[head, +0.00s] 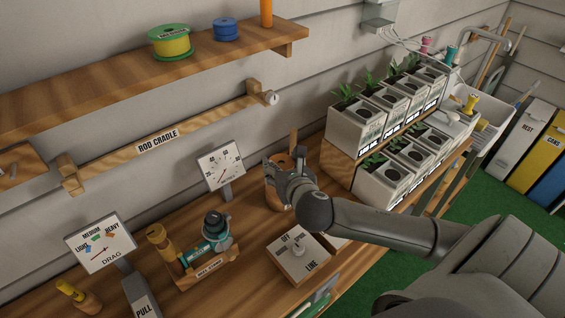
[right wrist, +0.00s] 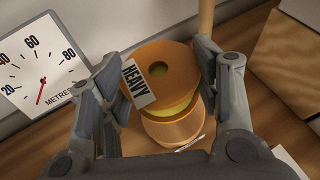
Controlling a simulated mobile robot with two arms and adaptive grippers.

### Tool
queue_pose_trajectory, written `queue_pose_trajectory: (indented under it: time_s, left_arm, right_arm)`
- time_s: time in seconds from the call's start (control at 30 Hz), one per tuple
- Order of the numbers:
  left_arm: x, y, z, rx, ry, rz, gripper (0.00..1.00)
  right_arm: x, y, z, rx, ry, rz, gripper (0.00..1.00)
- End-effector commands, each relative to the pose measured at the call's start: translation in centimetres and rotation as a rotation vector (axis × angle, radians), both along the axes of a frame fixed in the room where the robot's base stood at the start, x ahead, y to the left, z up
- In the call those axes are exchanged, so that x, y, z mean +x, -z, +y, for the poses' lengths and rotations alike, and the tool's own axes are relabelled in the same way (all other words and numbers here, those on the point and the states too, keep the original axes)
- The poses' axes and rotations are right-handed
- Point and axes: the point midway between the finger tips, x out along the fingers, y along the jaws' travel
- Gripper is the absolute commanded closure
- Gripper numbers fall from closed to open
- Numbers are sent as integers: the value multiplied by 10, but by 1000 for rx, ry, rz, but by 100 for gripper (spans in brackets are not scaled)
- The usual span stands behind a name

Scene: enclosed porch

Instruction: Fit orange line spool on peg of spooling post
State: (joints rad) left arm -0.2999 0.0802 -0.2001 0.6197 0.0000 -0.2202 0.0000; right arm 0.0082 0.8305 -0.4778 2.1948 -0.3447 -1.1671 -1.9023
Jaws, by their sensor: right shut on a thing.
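The orange spool (right wrist: 158,72) has a HEAVY label and a dark centre hole in its top face. It sits between the two fingers of my right gripper (right wrist: 158,85), which is shut on it. In the head view my right gripper (head: 290,172) hides most of the spool. A yellow band shows under the spool's top flange. A round tan wooden piece (right wrist: 172,130) lies below it; I cannot tell whether they touch. An upright wooden post (right wrist: 206,17) stands just behind the right finger and also shows in the head view (head: 293,138). No peg is clearly visible. My left gripper is out of view.
A METRES dial (head: 222,167) stands left of my right gripper. A LINE switch box (head: 299,258) is in front. Planter boxes (head: 357,122) on a wooden stand are to the right. A shelf (head: 130,75) above holds a green-and-yellow spool (head: 170,43) and a blue spool (head: 226,30).

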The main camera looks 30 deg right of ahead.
Motion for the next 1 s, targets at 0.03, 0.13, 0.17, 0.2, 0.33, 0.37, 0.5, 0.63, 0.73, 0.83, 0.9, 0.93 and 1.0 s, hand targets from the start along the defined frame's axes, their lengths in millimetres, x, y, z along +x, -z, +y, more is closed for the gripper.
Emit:
queue_pose_trajectory:
  time_s: [0.03,0.13,0.17,0.2,0.33,0.37,0.5,0.63,0.73,0.83,0.9,0.93,1.0]
  left_arm:
    - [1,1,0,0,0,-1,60]
    - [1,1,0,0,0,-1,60]
    - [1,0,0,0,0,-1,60]
    - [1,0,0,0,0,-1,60]
    - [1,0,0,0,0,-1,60]
    - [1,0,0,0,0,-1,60]
    - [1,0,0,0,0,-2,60]
    - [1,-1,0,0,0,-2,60]
    - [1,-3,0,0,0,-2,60]
    - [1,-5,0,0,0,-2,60]
    - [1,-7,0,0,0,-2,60]
    - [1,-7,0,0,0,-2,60]
    - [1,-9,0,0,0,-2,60]
  right_arm:
    - [0,1,0,0,0,0,67]
    - [0,2,0,0,-1,0,67]
    - [0,2,0,0,-1,0,67]
    - [0,2,0,0,-1,0,67]
    - [0,2,0,0,-1,0,67]
    - [0,2,0,0,-1,0,67]
    - [0,1,0,0,-1,0,67]
    - [0,1,0,0,-1,0,67]
    - [0,1,0,1,-1,1,67]
    - [0,1,1,1,-1,1,67]
    - [0,1,1,1,-1,1,67]
    - [0,1,0,1,-1,1,67]
    - [0,1,0,1,-1,1,67]
